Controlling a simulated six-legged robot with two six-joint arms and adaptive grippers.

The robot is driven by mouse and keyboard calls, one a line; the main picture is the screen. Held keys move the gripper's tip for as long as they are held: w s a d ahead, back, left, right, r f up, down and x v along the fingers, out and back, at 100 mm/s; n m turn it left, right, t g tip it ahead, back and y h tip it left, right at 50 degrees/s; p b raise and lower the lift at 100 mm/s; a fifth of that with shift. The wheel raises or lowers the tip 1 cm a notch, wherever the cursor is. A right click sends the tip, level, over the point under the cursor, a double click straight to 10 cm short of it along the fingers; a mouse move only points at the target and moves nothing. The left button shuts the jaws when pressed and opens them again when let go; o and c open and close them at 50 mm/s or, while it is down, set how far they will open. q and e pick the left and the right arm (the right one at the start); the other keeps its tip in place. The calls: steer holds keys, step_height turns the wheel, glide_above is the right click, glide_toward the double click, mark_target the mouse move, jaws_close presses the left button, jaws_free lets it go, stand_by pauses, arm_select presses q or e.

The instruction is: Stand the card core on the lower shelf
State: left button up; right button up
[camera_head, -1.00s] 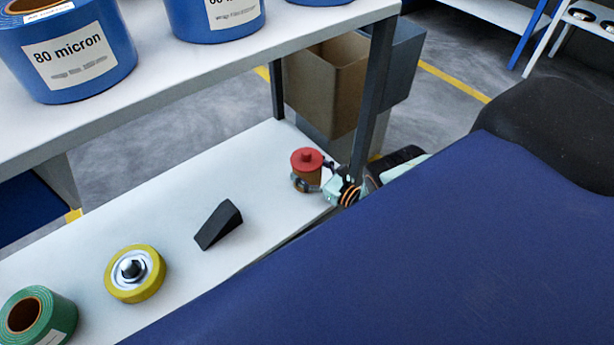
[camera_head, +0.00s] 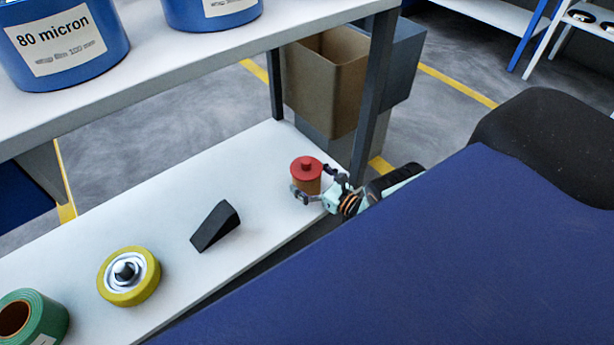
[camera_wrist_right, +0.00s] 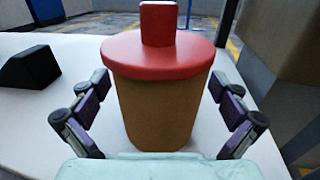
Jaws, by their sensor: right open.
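The card core (camera_head: 308,186) is a brown cylinder with a red knobbed cap (camera_head: 306,164) on top. It stands upright on the white lower shelf (camera_head: 262,172), near the shelf's far right end. My right gripper (camera_head: 318,192) is around it from the right, with a finger on each side. In the right wrist view the core (camera_wrist_right: 158,108) stands between the open fingers, and gaps show on both sides. The cap's red knob (camera_wrist_right: 157,24) points up. My left gripper is not in view.
On the lower shelf a black wedge (camera_head: 215,226), a yellow wheel-like roll (camera_head: 128,276) and a green roll (camera_head: 30,320) lie left of the core. Blue film rolls (camera_head: 66,45) stand on the upper shelf (camera_head: 180,82). A dark post (camera_head: 373,95) and a cardboard box (camera_head: 325,82) are behind.

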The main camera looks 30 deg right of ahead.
mark_target(307, 170)
steer(key=shift+s, duration=0.1)
steer(key=p+v, duration=0.3)
steer(key=v, duration=0.8)
steer(key=shift+s+d, duration=0.2)
steer(key=shift+s, duration=0.2)
steer(key=b+x, duration=0.3)
steer(key=x, duration=0.9)
steer(key=shift+w+a, duration=0.1)
steer(key=shift+w, duration=0.05)
steer(key=shift+r+p, duration=1.4)
steer(key=shift+r, duration=0.25)
steer(key=shift+f, duration=0.1)
